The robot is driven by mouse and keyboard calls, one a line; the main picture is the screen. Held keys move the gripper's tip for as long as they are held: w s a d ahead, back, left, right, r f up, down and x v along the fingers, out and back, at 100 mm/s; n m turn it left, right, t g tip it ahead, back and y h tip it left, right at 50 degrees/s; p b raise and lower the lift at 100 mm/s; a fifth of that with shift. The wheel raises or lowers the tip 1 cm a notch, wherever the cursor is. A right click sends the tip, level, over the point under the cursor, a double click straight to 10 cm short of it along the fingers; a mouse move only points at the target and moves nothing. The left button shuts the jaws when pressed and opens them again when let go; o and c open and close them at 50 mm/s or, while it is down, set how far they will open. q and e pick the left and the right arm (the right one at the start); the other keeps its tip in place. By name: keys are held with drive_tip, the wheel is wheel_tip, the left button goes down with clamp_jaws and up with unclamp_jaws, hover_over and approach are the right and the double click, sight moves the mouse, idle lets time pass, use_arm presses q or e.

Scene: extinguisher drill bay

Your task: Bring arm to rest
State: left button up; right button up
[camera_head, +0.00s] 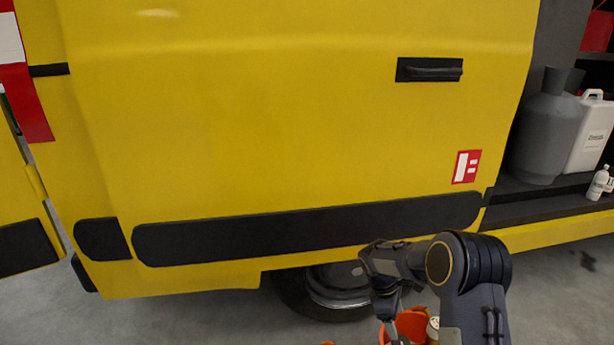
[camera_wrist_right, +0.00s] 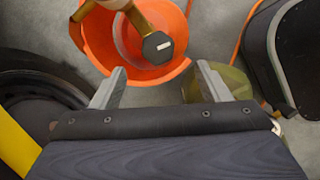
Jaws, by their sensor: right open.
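My right arm (camera_head: 470,275) reaches in from the bottom right in the head view, bent in front of the yellow van's lower edge. My right gripper hangs at its end, low in the picture; its fingers (camera_wrist_right: 155,85) show best in the right wrist view. They are apart, with nothing between them. Beyond them is an orange bucket (camera_wrist_right: 178,22) with a dark hexagonal-ended, brass-coloured item (camera_wrist_right: 158,46) in its opening. The bucket also shows partly in the head view (camera_head: 412,322), behind my arm. My left gripper is not in view.
A yellow van (camera_head: 270,120) fills most of the head view, its wheel (camera_head: 330,290) close behind my right gripper. A grey gas cylinder (camera_head: 548,130), a white canister (camera_head: 592,130) and a small white bottle (camera_head: 598,184) stand on the van's shelf at right. Grey floor shows below.

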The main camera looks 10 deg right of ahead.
drive_tip(key=s+a+r+m+t+y, duration=0.1)
drive_tip(key=s+r+m+t+y, duration=0.2)
drive_tip(key=s+r, duration=0.5)
drive_tip(key=s+a+r+m+y, duration=0.1)
drive_tip(key=s+r+m+y, duration=0.1)
drive_tip(key=s+r+m, duration=0.65)
drive_tip(key=s+a+r+m+t+y, duration=0.1)
drive_tip(key=s+a+r+t, duration=0.15)
drive_tip(key=s, duration=0.45)
drive_tip(key=s+a+r+m+t+y, duration=0.2)
drive_tip(key=s+a, duration=0.2)
drive_tip(key=s, duration=0.3)
wheel_tip(320, 180, up, 21)
drive_tip(key=p, duration=2)
drive_tip(key=shift+d+f+p, duration=0.15)
drive_tip(key=shift+p, duration=0.15)
